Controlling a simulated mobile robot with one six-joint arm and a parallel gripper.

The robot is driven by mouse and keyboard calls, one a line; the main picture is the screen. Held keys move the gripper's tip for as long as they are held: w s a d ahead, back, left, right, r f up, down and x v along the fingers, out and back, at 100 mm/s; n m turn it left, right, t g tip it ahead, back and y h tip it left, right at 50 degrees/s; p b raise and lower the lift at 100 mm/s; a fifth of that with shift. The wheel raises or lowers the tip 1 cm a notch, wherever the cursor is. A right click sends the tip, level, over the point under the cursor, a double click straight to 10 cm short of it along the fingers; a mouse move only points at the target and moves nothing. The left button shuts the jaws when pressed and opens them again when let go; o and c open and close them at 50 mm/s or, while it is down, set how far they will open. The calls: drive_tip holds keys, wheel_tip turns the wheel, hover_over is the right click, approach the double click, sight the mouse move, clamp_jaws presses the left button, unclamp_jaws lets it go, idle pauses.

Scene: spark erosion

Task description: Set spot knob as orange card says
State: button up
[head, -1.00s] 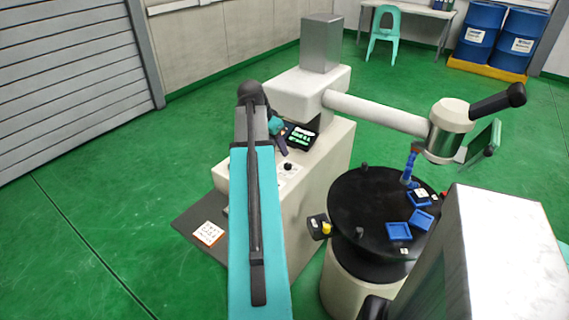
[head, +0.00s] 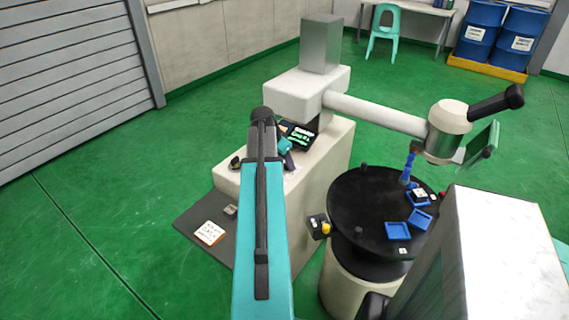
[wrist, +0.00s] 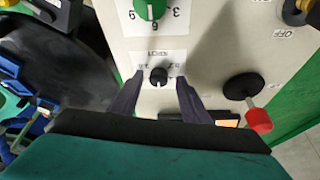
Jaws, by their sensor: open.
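In the wrist view a small black knob (wrist: 158,76) stands on a white label on the pale panel.
A black knob or lever with a red end (wrist: 245,90) is to the right of my gripper, below an OFF label. A lit screen (head: 300,137) sits on the console. The round black table (head: 350,200) with blue trays (head: 398,230) is to the right.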

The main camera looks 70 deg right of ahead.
drive_tip(key=shift+f, duration=0.25)
drive_tip(key=shift+c, duration=0.3)
drive_tip(key=c, duration=1)
drive_tip(key=shift+d+r, duration=0.1)
drive_tip(key=o, duration=1.1)
drive_tip(key=shift+c, duration=0.2)
